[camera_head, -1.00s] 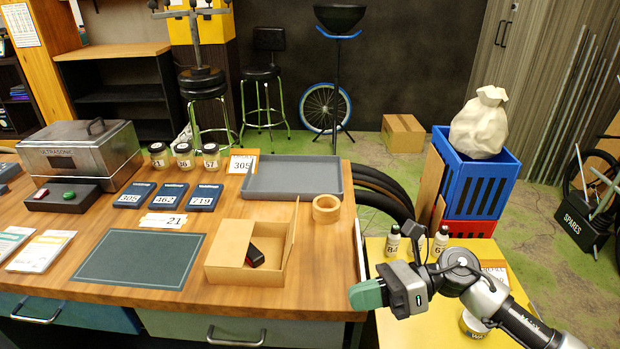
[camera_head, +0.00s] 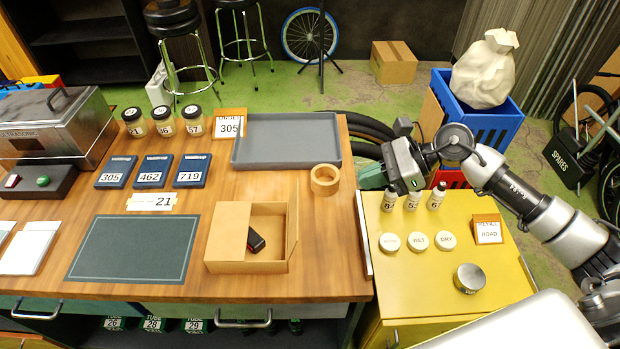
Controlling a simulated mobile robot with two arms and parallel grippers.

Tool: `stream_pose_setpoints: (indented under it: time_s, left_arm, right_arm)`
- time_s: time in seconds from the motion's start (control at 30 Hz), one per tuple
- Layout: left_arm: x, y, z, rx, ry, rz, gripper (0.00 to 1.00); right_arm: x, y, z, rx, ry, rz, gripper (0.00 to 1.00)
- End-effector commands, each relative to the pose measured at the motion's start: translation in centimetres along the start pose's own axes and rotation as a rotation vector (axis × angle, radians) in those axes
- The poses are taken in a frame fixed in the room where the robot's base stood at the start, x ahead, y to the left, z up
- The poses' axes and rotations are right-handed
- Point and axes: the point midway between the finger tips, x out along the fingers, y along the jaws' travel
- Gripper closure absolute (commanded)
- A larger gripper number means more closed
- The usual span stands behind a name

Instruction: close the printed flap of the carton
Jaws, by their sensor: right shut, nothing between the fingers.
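The open cardboard carton (camera_head: 268,267) sits on the wooden bench right of the dark green mat. A flap (camera_head: 292,225) stands upright along its right side; I see no print on it from here. A cardboard panel (camera_head: 228,228) covers the left part of the carton. A small black and red object (camera_head: 256,240) lies inside, partly hidden by that panel. My right gripper (camera_head: 370,177), with green fingers, is shut and empty beyond the bench's right edge, up and right of the carton, touching nothing that I can see. My left gripper is not in view.
A tape roll (camera_head: 325,179) and a grey tray (camera_head: 287,141) lie behind the carton. Several small bottles (camera_head: 412,197) and round tins (camera_head: 417,241) stand on the yellow cabinet (camera_head: 405,290) to the right. The green mat (camera_head: 131,247) is bare.

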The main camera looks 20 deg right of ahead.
Motion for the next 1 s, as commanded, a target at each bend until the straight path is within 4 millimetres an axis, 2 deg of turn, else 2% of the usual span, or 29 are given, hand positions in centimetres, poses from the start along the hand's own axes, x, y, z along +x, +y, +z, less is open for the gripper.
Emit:
stream_pose_setpoints:
  time_s: [0.4, 0.5, 0.63, 1.0]
  left_arm:
    - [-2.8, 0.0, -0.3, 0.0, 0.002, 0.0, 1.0]
    - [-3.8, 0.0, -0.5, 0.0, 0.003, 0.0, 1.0]
    - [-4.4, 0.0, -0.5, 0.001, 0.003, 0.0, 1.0]
    - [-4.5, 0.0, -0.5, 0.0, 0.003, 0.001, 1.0]
  right_arm:
    - [8.6, 0.1, 0.5, 0.002, -0.005, 0.004, 1.0]
    - [9.5, 0.0, 1.9, -0.001, -0.004, 0.002, 1.0]
    - [10.6, 0.1, 2.7, 0.001, -0.003, 0.002, 1.0]
    - [11.2, 0.1, 2.9, 0.001, -0.001, 0.001, 1.0]
